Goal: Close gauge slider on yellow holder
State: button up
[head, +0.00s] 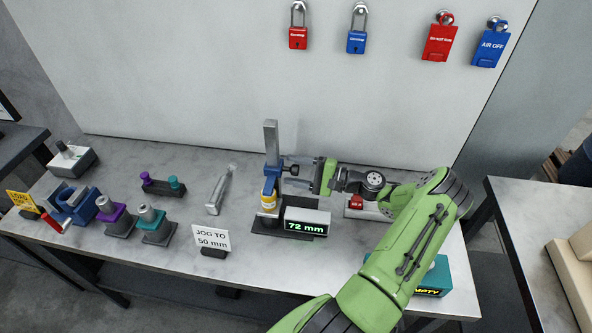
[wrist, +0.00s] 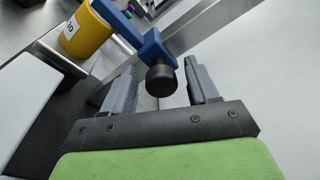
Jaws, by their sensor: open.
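The height gauge stands on the bench with a grey upright column (head: 271,145) and a dark base. Its blue slider (head: 273,172) is on the column, above the yellow holder (head: 268,195). The display (head: 306,222) reads 72 mm. My gripper (head: 290,172) is at the slider's right side, coming from the right. In the wrist view, the blue slider (wrist: 150,48) carries a black knob (wrist: 161,80), which sits between the open fingers (wrist: 162,88). I cannot tell whether the fingers touch it. The yellow holder (wrist: 83,32) shows at upper left, marked with a number.
A sign (head: 211,239) reading "JOG TO 50 mm" stands at the front. A grey metal piece (head: 220,190) lies left of the gauge. Purple, teal and blue fixtures fill the left end. A teal box (head: 436,277) is partly behind my arm. Padlocks and tags hang on the wall.

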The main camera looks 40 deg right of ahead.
jog(key=v, duration=1.5)
jog(key=shift+s+d+b, duration=0.25)
jog(key=shift+s+b, duration=0.05)
jog(key=shift+b, duration=0.15)
jog(key=shift+f, duration=0.1)
